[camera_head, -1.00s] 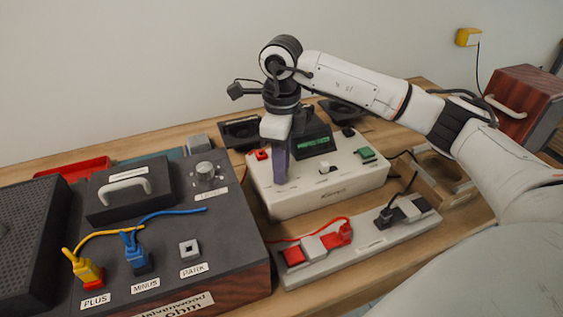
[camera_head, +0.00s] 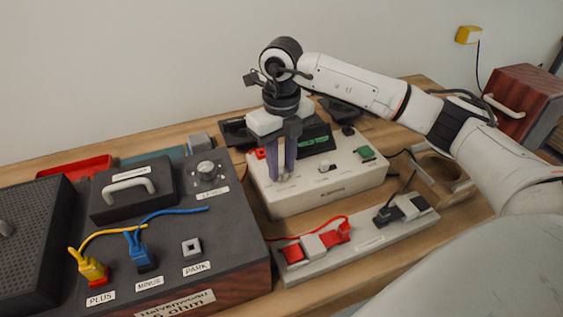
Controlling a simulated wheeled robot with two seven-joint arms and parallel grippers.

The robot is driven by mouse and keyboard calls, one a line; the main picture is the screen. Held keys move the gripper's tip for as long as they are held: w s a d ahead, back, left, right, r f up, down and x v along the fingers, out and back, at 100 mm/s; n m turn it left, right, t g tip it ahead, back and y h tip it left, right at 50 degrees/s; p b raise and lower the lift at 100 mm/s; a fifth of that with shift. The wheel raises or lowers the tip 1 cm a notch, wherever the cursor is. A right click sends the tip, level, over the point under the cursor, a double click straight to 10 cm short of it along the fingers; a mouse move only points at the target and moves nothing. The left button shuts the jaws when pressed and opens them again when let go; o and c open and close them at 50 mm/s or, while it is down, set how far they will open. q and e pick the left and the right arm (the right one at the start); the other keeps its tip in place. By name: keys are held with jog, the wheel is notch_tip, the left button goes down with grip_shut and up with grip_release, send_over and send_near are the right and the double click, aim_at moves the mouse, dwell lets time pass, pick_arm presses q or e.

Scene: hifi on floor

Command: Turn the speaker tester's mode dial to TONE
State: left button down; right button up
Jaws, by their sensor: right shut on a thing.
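The speaker tester, a white box (camera_head: 345,187), stands at the middle of the bench with a lit green display (camera_head: 314,143) whose text I cannot read. My right gripper (camera_head: 283,177) points down over the left part of its top panel. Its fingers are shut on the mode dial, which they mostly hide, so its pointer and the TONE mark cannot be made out. A small white switch (camera_head: 324,167), a red piece (camera_head: 260,154) and a green piece (camera_head: 366,152) are on the same panel. My left gripper is not in view.
A dark load box (camera_head: 225,235) with its own knob (camera_head: 207,172), yellow plug (camera_head: 92,267) and blue plug (camera_head: 142,257) stands at left. A grey strip (camera_head: 370,240) with red and black plugs lies in front of the tester. Dark speakers stand behind it.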

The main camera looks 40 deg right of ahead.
aim_at(282, 170)
dwell(0.5)
jog(key=o, duration=1)
jog(key=shift+o, duration=0.2)
notch_tip(282, 170, up, 10)
jog(key=shift+r, duration=0.2)
